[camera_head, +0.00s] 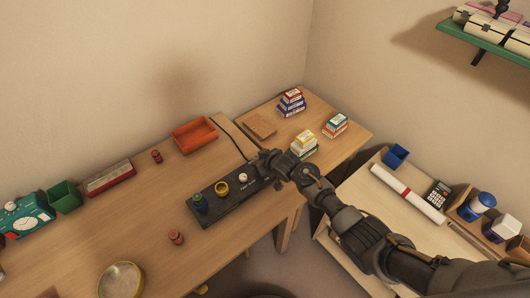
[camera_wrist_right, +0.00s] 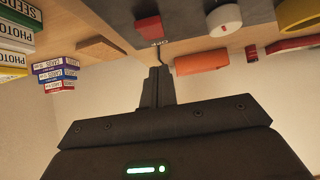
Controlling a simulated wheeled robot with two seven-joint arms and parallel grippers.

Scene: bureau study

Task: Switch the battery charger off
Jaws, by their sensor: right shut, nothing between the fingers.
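A long dark panel (camera_head: 237,206) lies on the wooden desk. My right gripper (camera_head: 256,163) is shut and empty at the panel's right end. In the wrist view its fingertips (camera_wrist_right: 158,72) are close to the red block; I cannot tell whether they touch. The switch's position is unclear. My left gripper is out of view.
An orange tray (camera_head: 194,135) stands behind the panel, near a thin cable (camera_head: 232,140). Stacked small boxes (camera_head: 304,145) stand to the right. A small red-brown cylinder (camera_head: 176,237) is in front. A teal device (camera_head: 27,217) stands at the left. Bare desk lies left of the panel.

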